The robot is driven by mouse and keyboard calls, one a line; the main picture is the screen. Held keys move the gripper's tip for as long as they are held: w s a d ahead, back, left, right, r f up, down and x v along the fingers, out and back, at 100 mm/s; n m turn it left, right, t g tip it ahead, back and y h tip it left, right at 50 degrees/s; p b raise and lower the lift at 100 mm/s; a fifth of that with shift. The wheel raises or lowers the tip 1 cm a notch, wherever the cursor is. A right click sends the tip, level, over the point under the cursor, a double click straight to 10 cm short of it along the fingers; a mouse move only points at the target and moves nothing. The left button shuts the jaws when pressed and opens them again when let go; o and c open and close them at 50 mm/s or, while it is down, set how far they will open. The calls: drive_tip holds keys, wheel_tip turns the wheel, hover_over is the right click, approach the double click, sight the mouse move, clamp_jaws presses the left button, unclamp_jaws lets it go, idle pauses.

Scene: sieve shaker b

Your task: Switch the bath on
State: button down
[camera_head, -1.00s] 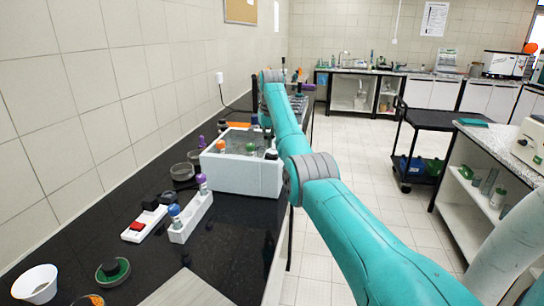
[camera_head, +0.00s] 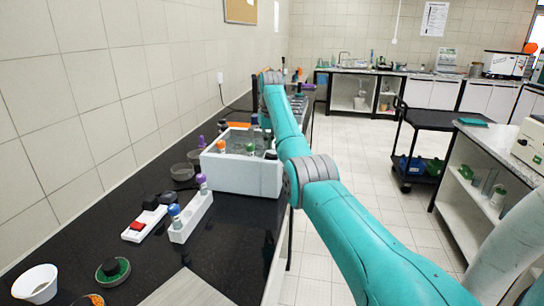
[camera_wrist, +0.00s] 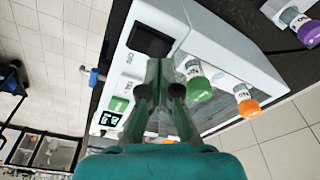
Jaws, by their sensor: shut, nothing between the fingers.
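The bath is an open white box (camera_head: 240,180) on the black bench, with capped bottles standing in it. In the wrist view its white casing (camera_wrist: 196,42) lies tilted beyond my fingers. A blank black rectangle (camera_wrist: 150,39) is on the casing, and a small black panel with green and white marks (camera_wrist: 110,118) is at lower left. I cannot tell whether either is the switch. My gripper (camera_wrist: 158,88) is shut and empty, pointing at the bath's side; contact is unclear.
A white rack (camera_head: 190,218) with blue- and purple-capped bottles stands in front of the bath. A white strip with a red button (camera_head: 138,226) lies to its left. Dark dishes (camera_head: 182,171) sit by the wall. A blue peg (camera_wrist: 92,77) sticks out near the casing.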

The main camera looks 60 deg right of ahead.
sight(268, 155)
drive_tip(key=shift+f, duration=1.25)
idle(1.2)
drive_tip(key=shift+r, duration=3.5)
